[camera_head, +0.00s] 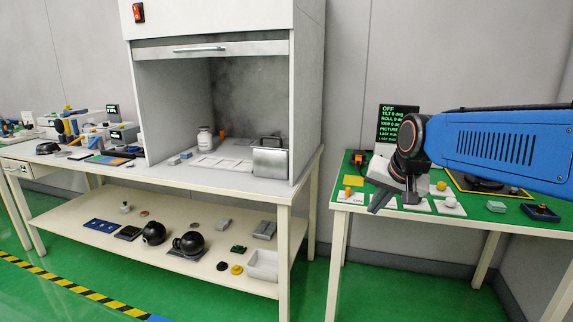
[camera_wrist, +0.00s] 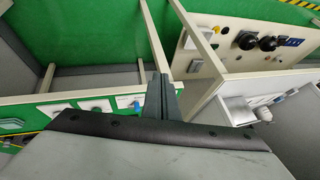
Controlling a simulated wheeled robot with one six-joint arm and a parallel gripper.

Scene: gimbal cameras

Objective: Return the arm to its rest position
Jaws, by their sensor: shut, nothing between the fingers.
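My blue arm reaches in from the right edge of the head view, in front of the green-topped table (camera_head: 400,215). My gripper (camera_head: 376,207) hangs at its end by the table's front edge, tilted down and to the left. In the wrist view the two dark fingers of my gripper (camera_wrist: 162,82) are together, with nothing between them. The gripper holds no object. The arm hides part of the green table and what stands behind it. I cannot tell the exact gap between the fingertips and the table.
A black screen with green text (camera_head: 397,122) stands on the green table, with several small items around. A fume hood (camera_head: 222,20) sits on a white bench to the left; its lower shelf (camera_head: 105,240) holds several objects. The green floor (camera_head: 215,302) in front is clear.

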